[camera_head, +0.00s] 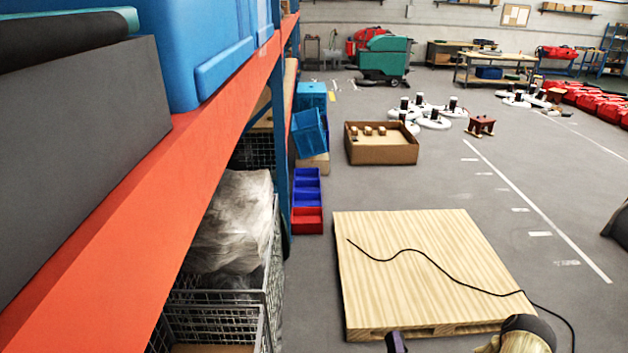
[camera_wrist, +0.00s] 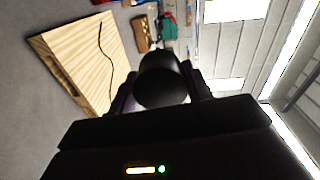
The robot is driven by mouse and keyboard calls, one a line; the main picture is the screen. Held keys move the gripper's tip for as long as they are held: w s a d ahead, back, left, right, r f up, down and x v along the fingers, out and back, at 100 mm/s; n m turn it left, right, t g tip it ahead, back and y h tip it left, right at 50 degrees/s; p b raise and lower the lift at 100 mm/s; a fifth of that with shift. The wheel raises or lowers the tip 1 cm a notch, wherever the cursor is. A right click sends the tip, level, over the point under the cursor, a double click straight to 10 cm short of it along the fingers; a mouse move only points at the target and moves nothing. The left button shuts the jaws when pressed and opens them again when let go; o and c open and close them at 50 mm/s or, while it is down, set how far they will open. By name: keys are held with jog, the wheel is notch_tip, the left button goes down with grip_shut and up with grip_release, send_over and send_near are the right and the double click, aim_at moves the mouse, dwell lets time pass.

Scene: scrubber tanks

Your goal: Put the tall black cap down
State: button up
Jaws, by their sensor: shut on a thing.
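In the wrist view a dark, rounded black cap (camera_wrist: 160,72) sits between the two fingers of my gripper (camera_wrist: 161,88). The fingers are shut on it, one on each side. The cap is held up in the air, and the view lies on its side. The cap's far end and its full height are hidden by the angle. In the head view I cannot make out the cap for certain; only a small dark purplish piece (camera_head: 396,343) shows at the bottom edge, and I cannot tell what it is.
A wooden pallet (camera_head: 430,285) with a black cable lies ahead on the floor. A dark-and-beige rounded thing (camera_head: 527,330) is at its near right corner. An orange-beamed rack (camera_head: 150,200) stands close on the left. A cardboard box (camera_head: 382,152) is beyond.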

jog(key=a, duration=0.7)
